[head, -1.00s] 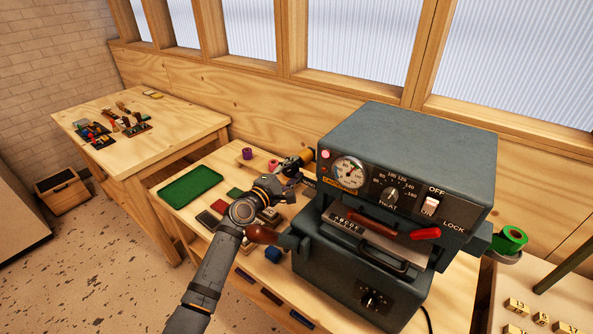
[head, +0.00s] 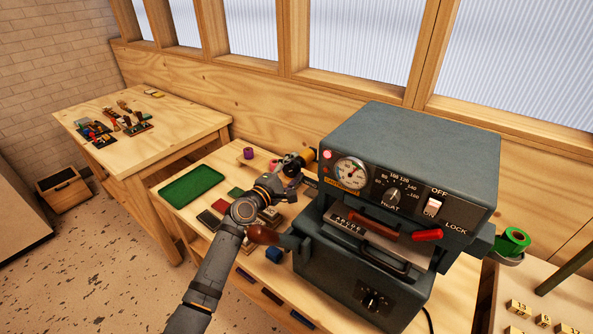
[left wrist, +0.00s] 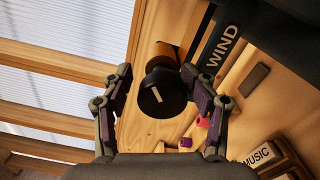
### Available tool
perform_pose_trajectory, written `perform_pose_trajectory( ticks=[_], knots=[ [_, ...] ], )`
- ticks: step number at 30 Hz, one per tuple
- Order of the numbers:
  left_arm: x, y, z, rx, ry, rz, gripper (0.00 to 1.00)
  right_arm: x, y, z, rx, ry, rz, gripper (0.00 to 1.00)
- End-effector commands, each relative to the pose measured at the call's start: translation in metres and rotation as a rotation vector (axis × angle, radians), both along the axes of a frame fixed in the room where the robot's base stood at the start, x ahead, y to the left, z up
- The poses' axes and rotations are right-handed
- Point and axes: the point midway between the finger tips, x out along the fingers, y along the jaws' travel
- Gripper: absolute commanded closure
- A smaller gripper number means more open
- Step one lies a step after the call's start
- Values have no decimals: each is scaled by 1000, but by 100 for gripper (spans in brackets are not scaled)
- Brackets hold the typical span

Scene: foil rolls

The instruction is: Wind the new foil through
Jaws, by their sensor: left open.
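The foil machine (head: 408,150) stands on the bench, with a green foil roll (head: 515,241) at its right side. A gold roll (head: 301,157) sits at its left side and shows as a brownish-gold cylinder (left wrist: 164,52) in the left wrist view. In front of that cylinder is a black round knob (left wrist: 162,95) with a white mark, near a label reading WIND (left wrist: 222,46). My left gripper (head: 289,172) is at the machine's left side; in the left wrist view its open fingers (left wrist: 157,84) stand on either side of the knob. Contact cannot be told. My right gripper is out of view.
A green tray (head: 191,187), a purple roll (head: 248,153) and a blue block (head: 274,254) are on the bench. Numbered wooden blocks (head: 543,320) lie at lower right. A side table (head: 165,120) stands at back left.

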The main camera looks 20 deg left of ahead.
Motion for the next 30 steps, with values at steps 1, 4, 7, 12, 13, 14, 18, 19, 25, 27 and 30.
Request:
perform_pose_trajectory(
  ticks=[1,4,7,12,13,14,18,19,25,27,30],
  knots=[
    [-2,4,-7,12,10,5,31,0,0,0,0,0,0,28],
    [-9,6,-7,12,11,5,31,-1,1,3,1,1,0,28],
    [-17,8,-5,10,10,3,31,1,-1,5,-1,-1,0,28],
    [-30,12,-3,5,7,2,31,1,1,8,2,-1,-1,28],
    [-32,13,-3,4,6,1,31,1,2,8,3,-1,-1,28],
    [-34,13,-3,4,6,1,31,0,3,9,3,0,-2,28],
    [-45,16,-1,3,4,-2,31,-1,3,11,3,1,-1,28],
    [-47,17,-1,2,4,-2,31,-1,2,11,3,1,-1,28],
    [-63,23,-1,2,4,-2,31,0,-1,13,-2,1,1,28],
    [-68,24,-1,2,4,-2,31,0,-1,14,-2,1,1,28],
    [-76,27,-1,2,4,-2,31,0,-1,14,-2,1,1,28]
  ],
)
